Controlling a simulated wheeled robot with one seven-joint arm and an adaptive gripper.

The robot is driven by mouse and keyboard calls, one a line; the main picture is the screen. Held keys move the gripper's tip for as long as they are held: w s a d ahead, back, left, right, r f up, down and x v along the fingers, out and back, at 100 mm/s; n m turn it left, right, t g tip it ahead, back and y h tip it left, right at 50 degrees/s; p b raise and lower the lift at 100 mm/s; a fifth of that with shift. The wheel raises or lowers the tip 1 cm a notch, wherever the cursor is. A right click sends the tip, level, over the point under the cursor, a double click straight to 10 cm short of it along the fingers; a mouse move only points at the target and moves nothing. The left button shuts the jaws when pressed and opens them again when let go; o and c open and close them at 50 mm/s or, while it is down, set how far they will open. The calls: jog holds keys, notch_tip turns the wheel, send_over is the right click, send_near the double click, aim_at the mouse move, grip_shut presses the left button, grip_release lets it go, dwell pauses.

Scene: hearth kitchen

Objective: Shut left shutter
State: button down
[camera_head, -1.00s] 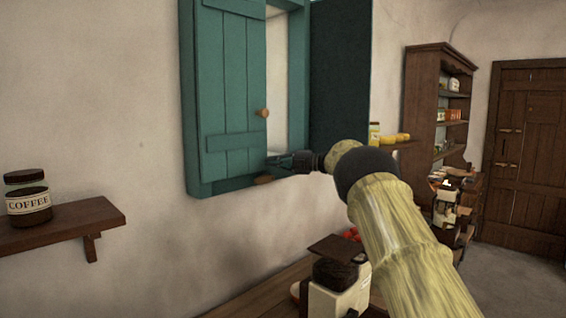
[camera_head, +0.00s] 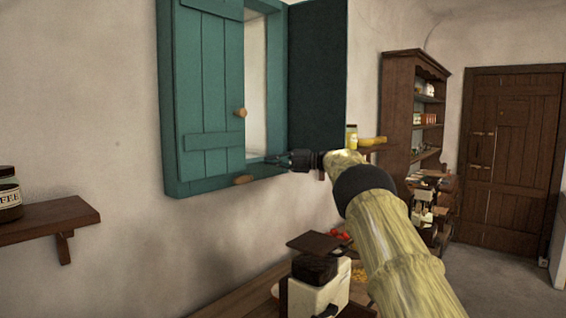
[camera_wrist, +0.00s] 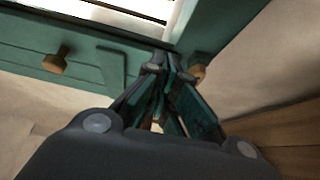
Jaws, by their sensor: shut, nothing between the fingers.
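The left shutter (camera_head: 212,85) is a teal plank panel with a round wooden knob (camera_head: 240,112). It covers the left part of the window and looks nearly flush with the teal frame (camera_head: 170,120); a small gap cannot be ruled out. The right shutter (camera_head: 317,80) stands swung out, showing its dark face. My gripper (camera_head: 277,160) is shut and empty at the lower window opening, just right of the left shutter's lower edge. Contact cannot be told.
A wooden latch (camera_head: 243,180) sits on the lower frame. A wall shelf with a coffee jar (camera_head: 10,195) is at left. A coffee grinder (camera_head: 318,275) stands on the counter below my arm. A small shelf with a jar (camera_head: 351,138) is beyond the right shutter.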

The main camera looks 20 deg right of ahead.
jog(key=shift+w+d+f, duration=0.1)
jog(key=shift+w+d, duration=0.15)
jog(key=shift+d, duration=1)
jog(key=shift+w+d, duration=0.25)
jog(key=shift+d, duration=0.95)
